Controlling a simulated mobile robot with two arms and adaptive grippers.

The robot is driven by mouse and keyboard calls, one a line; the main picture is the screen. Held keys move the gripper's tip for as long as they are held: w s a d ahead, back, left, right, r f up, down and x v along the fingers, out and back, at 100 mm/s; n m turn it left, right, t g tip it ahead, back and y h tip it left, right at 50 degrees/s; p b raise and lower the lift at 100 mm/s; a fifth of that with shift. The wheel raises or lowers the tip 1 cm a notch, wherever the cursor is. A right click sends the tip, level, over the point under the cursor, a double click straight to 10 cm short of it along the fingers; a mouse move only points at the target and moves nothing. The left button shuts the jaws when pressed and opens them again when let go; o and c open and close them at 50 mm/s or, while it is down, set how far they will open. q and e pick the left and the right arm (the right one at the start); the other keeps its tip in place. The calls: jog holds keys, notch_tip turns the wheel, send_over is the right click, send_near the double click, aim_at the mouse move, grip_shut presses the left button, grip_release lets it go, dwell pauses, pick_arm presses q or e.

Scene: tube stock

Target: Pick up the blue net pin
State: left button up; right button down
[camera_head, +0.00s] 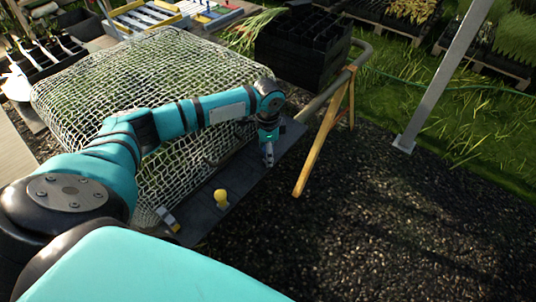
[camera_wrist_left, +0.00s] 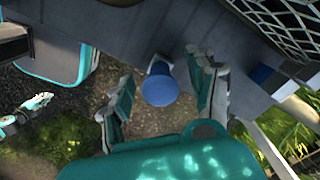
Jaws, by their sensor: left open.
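The blue net pin (camera_wrist_left: 160,90) shows in the left wrist view as a round blue head with a pale part behind it, at the edge of the dark board. My left gripper (camera_wrist_left: 163,97) is open, with one finger on each side of the pin's head; I see no clear contact. In the head view my left gripper (camera_head: 268,155) points down over the far part of the dark board (camera_head: 200,212), and the blue pin cannot be made out there. A yellow pin (camera_head: 220,197) stands nearer on the board.
A white net (camera_head: 190,75) covers a raised bed beside the board. A wooden trestle leg (camera_head: 325,135) and a grey post (camera_head: 440,80) stand to the right. Black crates (camera_head: 295,50) are behind. Dark gravel (camera_head: 390,220) at the right is clear.

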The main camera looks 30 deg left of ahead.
pick_arm(q)
grip_shut()
dwell(0.3)
notch_tip(320, 180, up, 10)
jog(key=shift+r, duration=0.1)
dwell(0.5)
